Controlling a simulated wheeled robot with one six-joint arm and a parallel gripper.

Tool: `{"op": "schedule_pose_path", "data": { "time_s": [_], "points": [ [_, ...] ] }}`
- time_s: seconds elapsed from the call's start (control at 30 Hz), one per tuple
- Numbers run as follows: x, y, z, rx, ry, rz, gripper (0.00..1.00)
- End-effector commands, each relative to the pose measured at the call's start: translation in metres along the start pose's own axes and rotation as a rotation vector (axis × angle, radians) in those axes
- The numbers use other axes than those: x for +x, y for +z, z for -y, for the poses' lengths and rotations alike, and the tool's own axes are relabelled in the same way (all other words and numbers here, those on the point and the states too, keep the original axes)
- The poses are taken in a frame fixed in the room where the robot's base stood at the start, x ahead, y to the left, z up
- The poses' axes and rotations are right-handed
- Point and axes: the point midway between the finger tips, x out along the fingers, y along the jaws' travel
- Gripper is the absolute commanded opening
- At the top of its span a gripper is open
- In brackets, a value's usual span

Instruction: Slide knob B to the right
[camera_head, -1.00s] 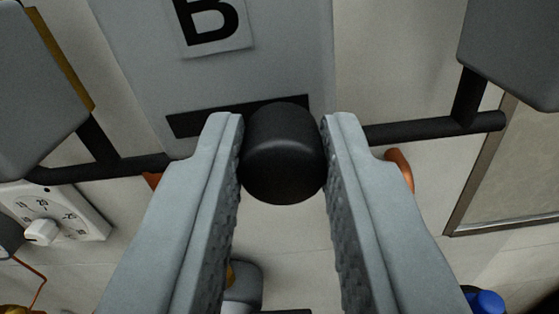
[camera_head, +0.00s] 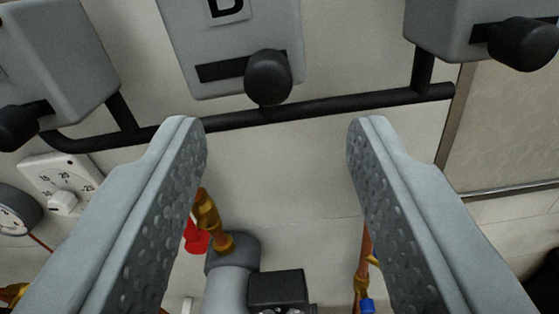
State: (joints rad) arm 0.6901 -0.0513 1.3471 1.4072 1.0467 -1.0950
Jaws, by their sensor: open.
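Knob B (camera_head: 268,78) is a black rounded knob on the grey box marked with a letter cut off by the top edge (camera_head: 180,40). It sits toward the right part of a dark horizontal slot (camera_head: 220,71), with most of the visible slot to its left. My gripper (camera_head: 277,125) is open wide and empty. Its fingers are apart from the knob, which appears above and between the fingertips, farther off.
Grey boxes with black knobs stand at left (camera_head: 55,60) and right (camera_head: 440,25). A black pipe (camera_head: 330,104) runs below the boxes. A dial (camera_head: 62,185), brass fittings (camera_head: 207,215) and a grey pipe (camera_head: 230,285) lie lower. A framed panel (camera_head: 510,130) is at right.

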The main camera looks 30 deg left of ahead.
Motion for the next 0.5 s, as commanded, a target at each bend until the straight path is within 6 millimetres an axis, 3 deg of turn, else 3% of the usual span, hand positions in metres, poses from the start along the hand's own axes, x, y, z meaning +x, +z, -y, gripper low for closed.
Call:
{"op": "schedule_pose_path", "data": {
  "time_s": [0.2, 0.5],
  "points": [
    [-0.042, -0.001, -0.001, -0.001, 0.003, -0.002, 0.45],
    [-0.086, 0.0, -0.001, -0.001, 0.003, -0.002, 0.45]
  ]
}}
